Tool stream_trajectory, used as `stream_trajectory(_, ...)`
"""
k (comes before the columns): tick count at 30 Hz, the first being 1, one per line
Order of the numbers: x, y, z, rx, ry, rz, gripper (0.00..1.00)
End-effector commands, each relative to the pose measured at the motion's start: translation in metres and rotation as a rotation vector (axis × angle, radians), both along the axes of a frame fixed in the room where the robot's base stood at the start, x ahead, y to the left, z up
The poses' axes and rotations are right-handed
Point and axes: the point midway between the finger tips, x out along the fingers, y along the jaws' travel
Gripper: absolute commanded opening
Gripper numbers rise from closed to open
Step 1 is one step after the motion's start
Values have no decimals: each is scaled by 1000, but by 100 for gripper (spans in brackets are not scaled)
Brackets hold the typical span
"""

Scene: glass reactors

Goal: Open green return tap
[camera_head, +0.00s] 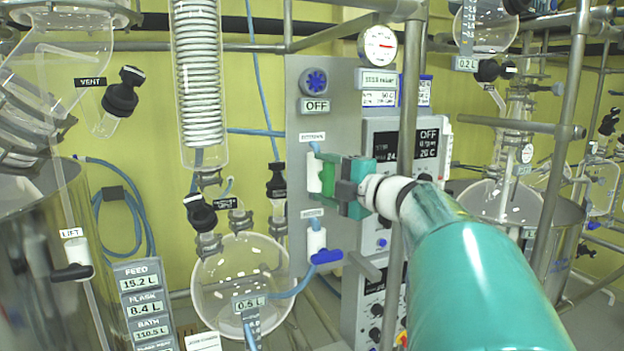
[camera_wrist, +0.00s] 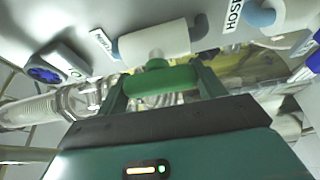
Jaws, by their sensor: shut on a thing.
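The green return tap has a white body (camera_head: 313,172) on the grey panel, with a green handle (camera_head: 328,184) in front of it. My gripper (camera_head: 342,186), teal and dark grey, reaches in from the right and is shut on the green handle. In the wrist view, the green handle (camera_wrist: 160,80) lies between my two fingers, one at each end. There it runs roughly parallel to the white tap body (camera_wrist: 155,42), joined to it by a short green stem. My gripper partly hides the handle in the head view.
Below is a second white tap (camera_head: 316,241) with a blue handle (camera_head: 326,257) turned sideways. A blue knob (camera_head: 315,82) marked OFF is above. A steel post (camera_head: 408,120) stands close beside my arm. A round glass flask (camera_head: 240,285) hangs at lower left.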

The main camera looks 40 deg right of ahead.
Motion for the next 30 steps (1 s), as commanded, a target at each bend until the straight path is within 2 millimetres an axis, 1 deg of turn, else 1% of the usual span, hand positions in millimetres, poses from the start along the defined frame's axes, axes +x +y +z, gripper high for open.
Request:
stream_trajectory(9,0,0,-1,0,3,1,46)
stream_trajectory(10,0,0,-1,0,3,1,73)
stream_trajectory(12,0,0,-1,0,2,1,86)
stream_trajectory(13,0,0,-1,0,2,1,91)
stream_trajectory(23,-2,0,0,0,1,0,91)
stream_trajectory(26,-11,-2,0,-1,1,-2,91)
stream_trajectory(29,-27,-3,0,-1,-1,-2,91)
stream_trajectory(30,-35,-4,0,0,-1,-3,91)
